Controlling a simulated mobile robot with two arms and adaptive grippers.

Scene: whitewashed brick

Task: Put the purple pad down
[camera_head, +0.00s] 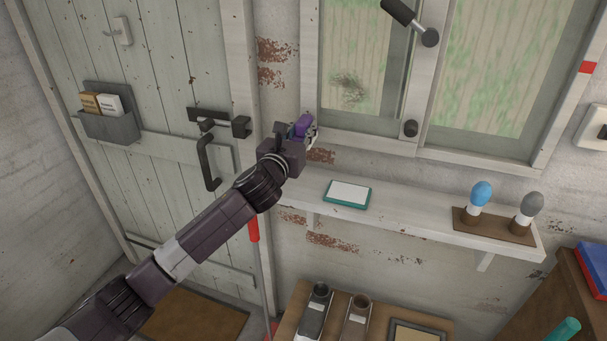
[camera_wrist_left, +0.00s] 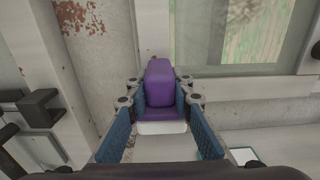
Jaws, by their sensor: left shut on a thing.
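The purple pad (camera_wrist_left: 160,90) is a purple block with a raised grip and a pale underside. My left gripper (camera_wrist_left: 160,112) is shut on it, with a blue-lined finger on each side. In the head view the pad (camera_head: 303,124) shows only in part, because my left gripper (camera_head: 298,135) covers much of it. The gripper holds it near the wall, left of the window's lower corner and above the left end of the white shelf (camera_head: 400,212). My right gripper is not in view.
A teal-edged white pad (camera_head: 347,193) lies on the shelf. A brown stand (camera_head: 496,225) with a blue-topped and a grey-topped piece is at its right end. The shelf between them is bare. A door handle (camera_head: 208,162) is left of my gripper. Two canisters (camera_head: 318,306) stand below.

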